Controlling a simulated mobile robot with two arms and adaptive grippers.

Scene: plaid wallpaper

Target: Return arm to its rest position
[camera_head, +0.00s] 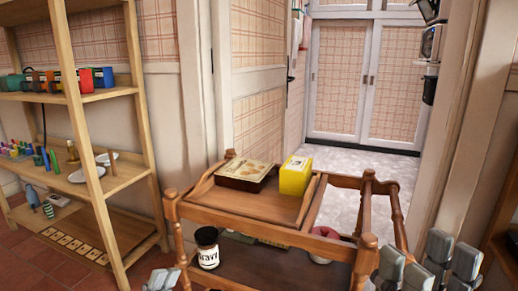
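My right gripper (429,262) is at the bottom right corner, in front of the right end of the wooden cart (250,240). Its grey fingers stand apart with nothing seen between them, so it looks open and empty. Only the grey tips of my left gripper (163,279) show at the bottom edge, by the cart's left front post. Whether it is open or shut is unclear. The rest of both arms is out of view.
A patterned box (246,172) and a yellow box (295,176) lie on the cart's top. A dark-lidded jar (207,248) and a red ring-like item (322,238) are lower down. Wooden shelves (72,125) stand left. A doorway with pale floor (365,168) opens behind.

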